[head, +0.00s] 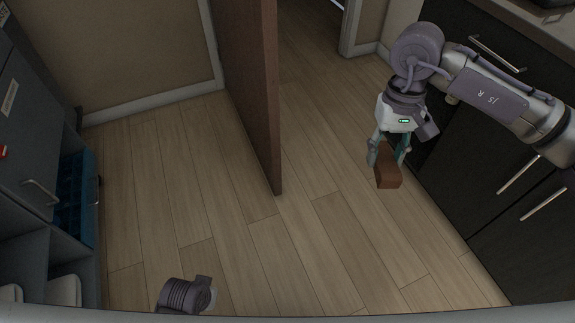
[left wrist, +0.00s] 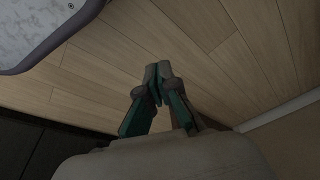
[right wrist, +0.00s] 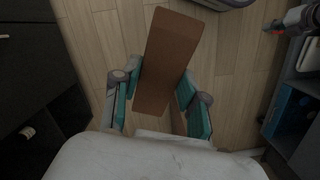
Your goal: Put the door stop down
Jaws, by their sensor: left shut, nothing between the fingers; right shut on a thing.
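The door stop is a brown block (head: 388,168), held in my right gripper (head: 388,152) at the right of the head view, above the wood floor. In the right wrist view the door stop (right wrist: 165,60) sits between the two fingers of my right gripper (right wrist: 160,92), which are shut on it. It appears as a long brown piece reaching forward from the fingers. My left gripper (left wrist: 158,80) is shut and empty in the left wrist view, fingertips together over the floor. In the head view only part of my left wrist shows at the bottom; its fingers are hidden.
A brown door (head: 250,90) stands open in the middle of the head view, with clear wood floor (head: 330,240) around its lower edge. Dark cabinets (head: 470,160) with bar handles line the right. A grey shelf unit (head: 30,150) with a blue crate (head: 77,200) stands left.

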